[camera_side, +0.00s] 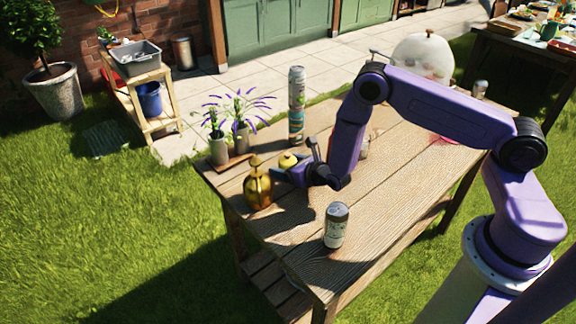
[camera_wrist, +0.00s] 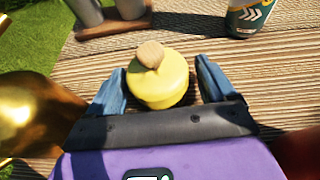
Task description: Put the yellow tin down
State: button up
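The yellow tin (camera_wrist: 160,85), round with a wooden knob on its lid, is between my gripper's two blue fingers in the wrist view. In the side view the tin (camera_side: 288,161) is partly hidden by my gripper, near the table's left end. My gripper (camera_wrist: 162,82) is open around the tin, with a narrow gap visible at the right finger. In the side view my gripper (camera_side: 295,165) is low over the tabletop. The tin appears upright; its base is hidden, so I cannot tell whether it touches the table.
A brass bottle (camera_side: 258,186) stands close beside my gripper, also in the wrist view (camera_wrist: 35,112). Plant vases (camera_side: 219,150) and a tall can (camera_side: 296,105) stand behind. A smaller can (camera_side: 336,226) stands nearer the front. The table (camera_side: 300,245) has bare wood around that can.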

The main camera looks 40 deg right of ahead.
jog(key=shift+r, duration=0.1)
jog(key=shift+s+r, duration=0.1)
jog(key=shift+s, duration=0.05)
jog(key=v, duration=1.1)
jog(key=shift+s+r, duration=0.2)
jog(key=shift+s, duration=0.1)
jog(key=s+d+r+m+g+h, duration=0.1)
jog(key=d+r+m+h, duration=0.3)
jog(key=r, duration=0.3)
jog(key=s+d+r+m+g+h, duration=0.1)
jog(key=d+r+m+h, duration=0.1)
jog(key=r+m+h, duration=0.4)
jog(key=s+a+r+m+g+y, duration=0.2)
jog(key=s+m+g+y, duration=0.1)
jog(key=s, duration=0.5)
jog(key=s+a+r+m+g+y, duration=0.2)
jog(key=s+m, duration=0.4)
jog(key=s, duration=0.3)
jog(key=s+a+r+m+g+y, duration=0.2)
jog(key=s+a+m+g+y, duration=0.1)
jog(key=s, duration=0.6)
jog(key=m+g+y, duration=0.1)
jog(key=m+g, duration=0.1)
jog(key=g, duration=0.1)
jog(key=shift+s+y, duration=0.25)
jog(key=shift+y, duration=0.05)
